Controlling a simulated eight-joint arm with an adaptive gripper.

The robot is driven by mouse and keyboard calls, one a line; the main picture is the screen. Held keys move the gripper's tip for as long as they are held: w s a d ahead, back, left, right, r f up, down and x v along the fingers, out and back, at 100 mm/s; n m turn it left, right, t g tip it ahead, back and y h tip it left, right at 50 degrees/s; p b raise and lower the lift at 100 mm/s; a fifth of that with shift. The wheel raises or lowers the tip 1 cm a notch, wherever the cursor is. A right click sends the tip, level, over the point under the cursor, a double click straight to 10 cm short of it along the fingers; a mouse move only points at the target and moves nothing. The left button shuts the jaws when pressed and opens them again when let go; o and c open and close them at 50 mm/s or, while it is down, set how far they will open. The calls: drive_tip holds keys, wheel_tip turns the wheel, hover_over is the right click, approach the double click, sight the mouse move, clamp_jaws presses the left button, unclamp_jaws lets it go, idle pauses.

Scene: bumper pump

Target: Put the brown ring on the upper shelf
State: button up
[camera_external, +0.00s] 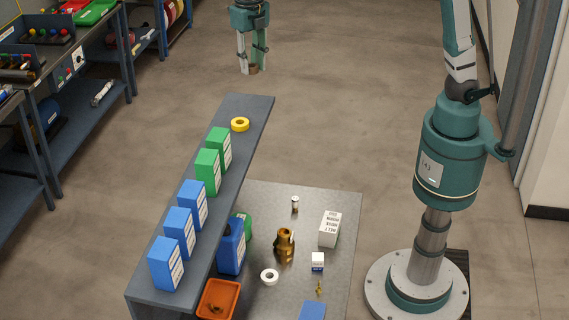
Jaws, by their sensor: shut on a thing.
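My gripper (252,66) hangs pointing down at the top of the view, beyond the far end of the upper shelf (257,107). It is shut on a small brown thing (253,70) between its fingertips, which looks like the brown ring; the fingers partly hide it. The gripper and the ring appear up in the air, apart from the shelf. The upper shelf is a long grey board above the table's left side.
Several green boxes (208,172) and blue boxes (179,235) stand in a row along the shelf. On the table (335,200) below are a brass pump part (284,245), a white ring (269,277), a white box (330,229) and an orange bin (218,299). The shelf's far end has bare room.

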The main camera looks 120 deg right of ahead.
drive_tip(key=shift+f, duration=1.15)
hover_over(253, 105)
drive_tip(key=shift+f, duration=2.9)
drive_tip(key=shift+f, duration=0.1)
drive_tip(key=shift+f+p, duration=0.45)
drive_tip(key=shift+f, duration=1.55)
drive_tip(key=shift+f, duration=0.15)
drive_tip(key=o, duration=0.8)
